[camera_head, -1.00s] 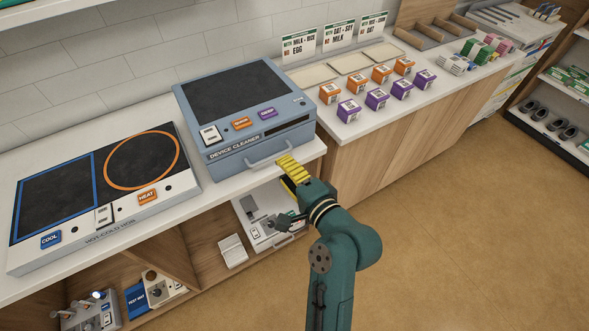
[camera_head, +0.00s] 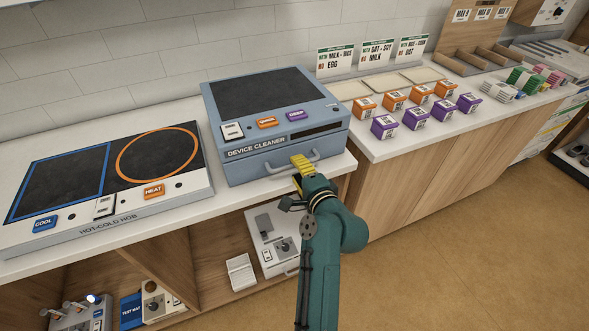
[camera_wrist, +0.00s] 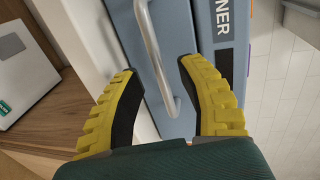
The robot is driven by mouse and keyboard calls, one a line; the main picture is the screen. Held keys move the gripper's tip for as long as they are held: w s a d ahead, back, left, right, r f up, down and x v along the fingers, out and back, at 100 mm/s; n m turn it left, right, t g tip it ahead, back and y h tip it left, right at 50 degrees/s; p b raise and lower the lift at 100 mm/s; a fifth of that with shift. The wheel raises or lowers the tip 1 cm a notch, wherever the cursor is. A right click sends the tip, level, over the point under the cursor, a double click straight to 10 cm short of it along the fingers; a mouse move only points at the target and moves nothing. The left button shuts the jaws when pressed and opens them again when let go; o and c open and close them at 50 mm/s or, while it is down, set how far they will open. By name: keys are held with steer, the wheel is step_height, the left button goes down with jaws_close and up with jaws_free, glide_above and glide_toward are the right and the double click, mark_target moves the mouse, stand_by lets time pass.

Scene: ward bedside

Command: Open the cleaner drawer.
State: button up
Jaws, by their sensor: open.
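The device cleaner (camera_head: 240,166) is a blue-grey box with a dark top, standing on the white counter. Its drawer front carries a silver bar handle (camera_head: 270,170), and the drawer looks shut. My gripper (camera_head: 301,164) has yellow ridged fingers and is at the right part of the handle. In the wrist view my gripper (camera_wrist: 160,90) is open, with one finger on each side of the silver handle (camera_wrist: 158,50). The handle's bent end lies between the fingers, and I cannot tell whether either finger touches it. The cleaner's lettered front (camera_wrist: 217,25) shows behind the right finger.
The hot-cold hob (camera_head: 110,185) lies left of the cleaner. Orange and purple boxes (camera_head: 415,118) stand on the counter to the right. An open shelf (camera_head: 215,255) below holds a white device (camera_head: 268,232).

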steer(key=shift+x, duration=1.3)
steer(key=shift+o, duration=0.2)
jaws_close()
